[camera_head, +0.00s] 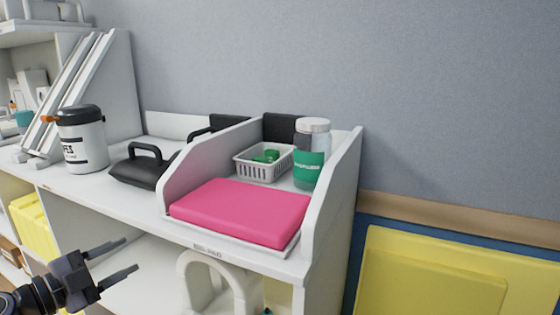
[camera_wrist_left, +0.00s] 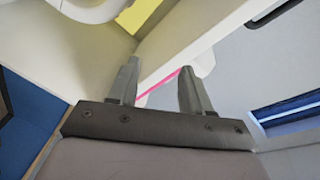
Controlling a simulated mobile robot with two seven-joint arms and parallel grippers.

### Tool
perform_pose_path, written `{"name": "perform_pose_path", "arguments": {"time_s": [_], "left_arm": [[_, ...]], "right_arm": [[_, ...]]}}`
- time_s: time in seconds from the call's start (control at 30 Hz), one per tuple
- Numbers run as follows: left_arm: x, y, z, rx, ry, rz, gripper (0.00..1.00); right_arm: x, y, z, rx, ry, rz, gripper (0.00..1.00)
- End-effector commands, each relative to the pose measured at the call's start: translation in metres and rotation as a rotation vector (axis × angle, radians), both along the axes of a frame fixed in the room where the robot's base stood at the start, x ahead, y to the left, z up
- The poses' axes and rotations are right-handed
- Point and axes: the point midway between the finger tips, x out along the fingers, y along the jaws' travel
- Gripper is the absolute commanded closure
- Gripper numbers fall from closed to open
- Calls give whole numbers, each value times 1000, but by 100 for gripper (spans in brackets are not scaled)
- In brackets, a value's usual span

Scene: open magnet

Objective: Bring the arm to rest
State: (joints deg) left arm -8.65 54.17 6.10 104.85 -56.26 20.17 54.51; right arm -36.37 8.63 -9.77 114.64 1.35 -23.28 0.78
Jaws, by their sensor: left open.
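My left gripper (camera_head: 122,257) comes in at the lower left of the head view, in front of the white shelf unit and below its top. Its two dark fingers are apart with nothing between them. In the left wrist view the left gripper (camera_wrist_left: 158,88) also shows open and empty, with white shelf parts and a thin strip of pink beyond the fingers. My right gripper is not in view.
A white arch-shaped object (camera_head: 215,275) stands below. Yellow panels (camera_head: 450,275) are at right.

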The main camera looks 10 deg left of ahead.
Motion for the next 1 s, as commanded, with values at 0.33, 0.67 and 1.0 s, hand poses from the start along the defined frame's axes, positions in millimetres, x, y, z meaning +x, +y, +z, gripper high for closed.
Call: {"name": "perform_pose_path", "arguments": {"time_s": [0.33,0.67,1.0], "left_arm": [[-75,-61,-133,-472,284,352,51],[-178,-155,-223,-690,746,567,51],[-198,-177,-233,-721,840,579,51]], "right_arm": [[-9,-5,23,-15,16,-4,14],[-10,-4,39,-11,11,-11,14],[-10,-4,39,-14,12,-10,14]]}}
